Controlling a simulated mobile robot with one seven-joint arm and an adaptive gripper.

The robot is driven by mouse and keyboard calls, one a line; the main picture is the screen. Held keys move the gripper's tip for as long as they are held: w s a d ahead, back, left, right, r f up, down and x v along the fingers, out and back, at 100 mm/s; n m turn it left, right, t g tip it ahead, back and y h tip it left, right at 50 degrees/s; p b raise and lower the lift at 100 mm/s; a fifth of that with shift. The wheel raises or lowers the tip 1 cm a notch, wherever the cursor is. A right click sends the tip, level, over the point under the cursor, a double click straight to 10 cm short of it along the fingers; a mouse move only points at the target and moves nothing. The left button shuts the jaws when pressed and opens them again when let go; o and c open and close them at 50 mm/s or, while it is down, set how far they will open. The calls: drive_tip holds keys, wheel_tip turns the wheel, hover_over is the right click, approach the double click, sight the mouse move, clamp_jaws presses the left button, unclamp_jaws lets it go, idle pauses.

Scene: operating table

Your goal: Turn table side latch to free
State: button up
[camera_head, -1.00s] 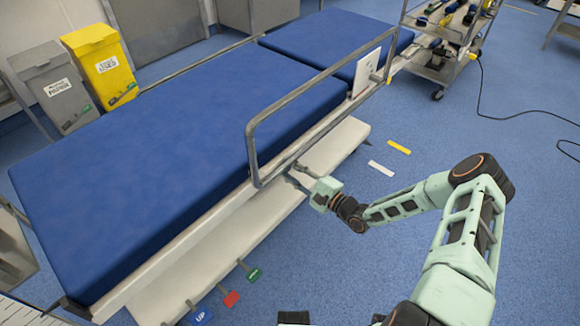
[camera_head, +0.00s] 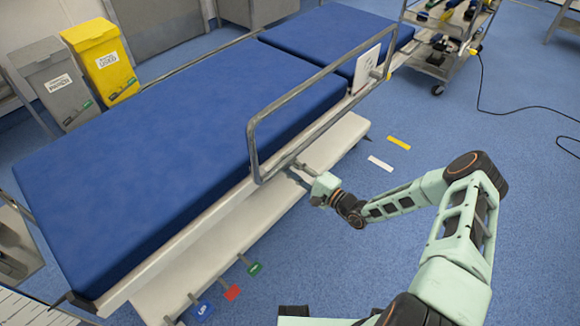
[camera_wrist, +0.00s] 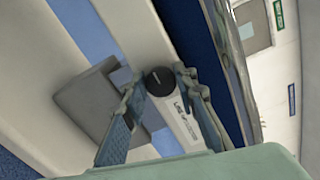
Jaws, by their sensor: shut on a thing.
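The blue operating table (camera_head: 170,130) has a grey metal side rail (camera_head: 252,140) raised along its near side. My gripper (camera_head: 303,176) is at the lower edge of the table, below the rail's near end. In the wrist view, my gripper (camera_wrist: 155,115) is shut on the side latch (camera_wrist: 178,113), a light lever with printed lettering and a round black cap. The fingers stand on either side of it. The lever lies tilted in the wrist view. In the head view my gripper and wrist hide most of the latch. I cannot read its lettering fully.
The white table base (camera_head: 225,235) lies below, with blue, red and green pedals (camera_head: 231,292) at its near edge. Grey (camera_head: 55,80) and yellow (camera_head: 107,60) bins stand behind. A trolley (camera_head: 448,40) and cable are at the back right. The blue floor on the right is mostly clear.

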drive_tip(key=o, duration=1.2)
drive_tip(key=shift+c, duration=0.2)
drive_tip(key=v, duration=1.2)
drive_tip(key=shift+s+a, duration=0.1)
drive_tip(key=shift+s, duration=0.05)
